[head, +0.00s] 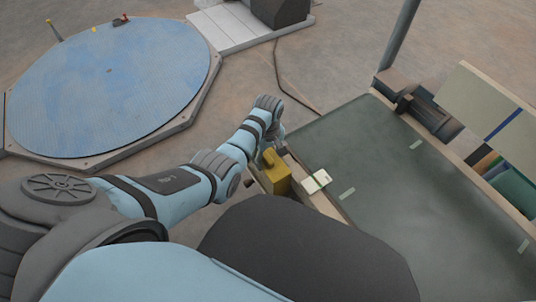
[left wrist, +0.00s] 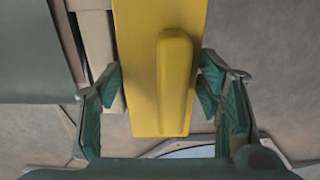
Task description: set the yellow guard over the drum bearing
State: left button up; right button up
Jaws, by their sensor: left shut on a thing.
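The yellow guard (head: 275,178) is a box-like piece at the near left edge of the green belt in the head view. In the left wrist view the guard (left wrist: 140,70) is a long yellow block with a raised rounded rib. My left gripper (head: 270,158) is at the guard in the head view. In the wrist view the gripper (left wrist: 160,88) has one green-padded finger on each side of the guard and is shut on it. I cannot make out the drum bearing; it may be hidden behind the guard or arm. My right gripper is not in view.
The dark green belt (head: 385,165) has pale frame edges and small light marks. A small white-and-green label (head: 316,181) lies by its left edge. A large blue round platform (head: 110,85) stands at the left. A cable (head: 284,80) runs over the brown floor.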

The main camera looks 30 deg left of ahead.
pick_arm(q)
jog(key=shift+f, duration=0.1)
jog(key=o, duration=2)
notch_tip(320, 180, up, 12)
jog(key=shift+s+f, duration=0.1)
